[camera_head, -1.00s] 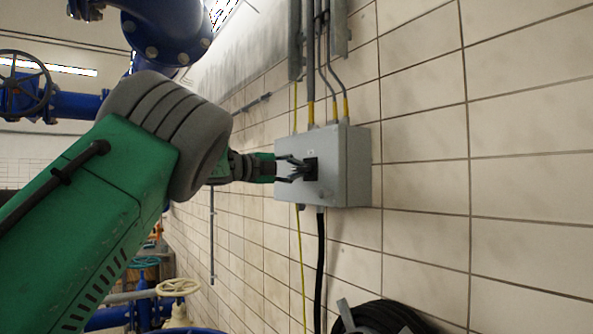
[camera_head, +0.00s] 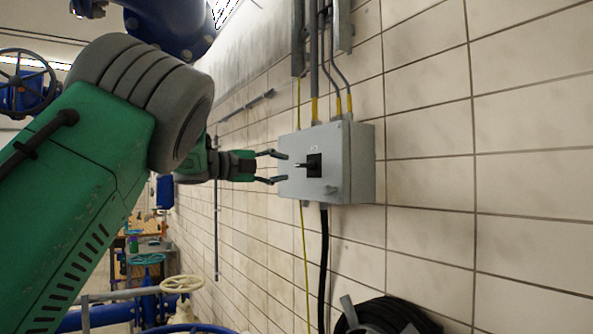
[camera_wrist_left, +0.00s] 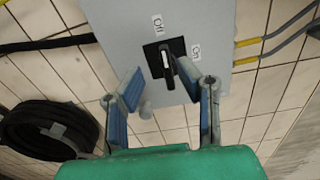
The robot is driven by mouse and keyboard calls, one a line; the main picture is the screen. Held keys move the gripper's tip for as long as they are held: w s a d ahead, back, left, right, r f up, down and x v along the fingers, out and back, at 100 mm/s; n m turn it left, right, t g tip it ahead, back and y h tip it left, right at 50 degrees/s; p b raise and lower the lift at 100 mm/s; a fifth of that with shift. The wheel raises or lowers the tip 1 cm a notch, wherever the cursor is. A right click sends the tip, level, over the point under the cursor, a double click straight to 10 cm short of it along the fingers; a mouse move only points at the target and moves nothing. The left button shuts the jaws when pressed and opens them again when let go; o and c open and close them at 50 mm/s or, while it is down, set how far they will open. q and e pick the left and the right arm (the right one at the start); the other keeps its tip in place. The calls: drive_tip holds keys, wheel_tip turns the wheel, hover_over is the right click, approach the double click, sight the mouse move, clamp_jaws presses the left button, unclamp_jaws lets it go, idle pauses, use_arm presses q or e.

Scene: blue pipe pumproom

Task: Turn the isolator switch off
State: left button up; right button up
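The isolator switch is a black rotary handle (camera_head: 304,165) on a dark square plate on the front of a grey wall box (camera_head: 360,165). In the wrist view the handle (camera_wrist_left: 168,64) lies along the picture's up-down line, in line with the "Off" label (camera_wrist_left: 158,21) above it; the "On" label (camera_wrist_left: 196,50) is to its right. In the head view the handle lies roughly level. My left gripper (camera_head: 270,167) is open and empty, in front of the box and left of the handle, with a gap between them. My right gripper is not in view.
Grey conduits with yellow ends (camera_head: 315,105) enter the box top. A black cable (camera_head: 323,265) and a thin yellow-green wire run down below it. A coiled black hose (camera_head: 385,315) hangs lower on the tiled wall. Blue pipes and handwheels (camera_head: 181,284) stand at the left.

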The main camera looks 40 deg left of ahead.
use_arm(q)
drive_tip(key=v, duration=0.5)
drive_tip(key=shift+s+a+f, duration=0.15)
drive_tip(key=shift+s+a, duration=0.15)
drive_tip(key=shift+f, duration=0.1)
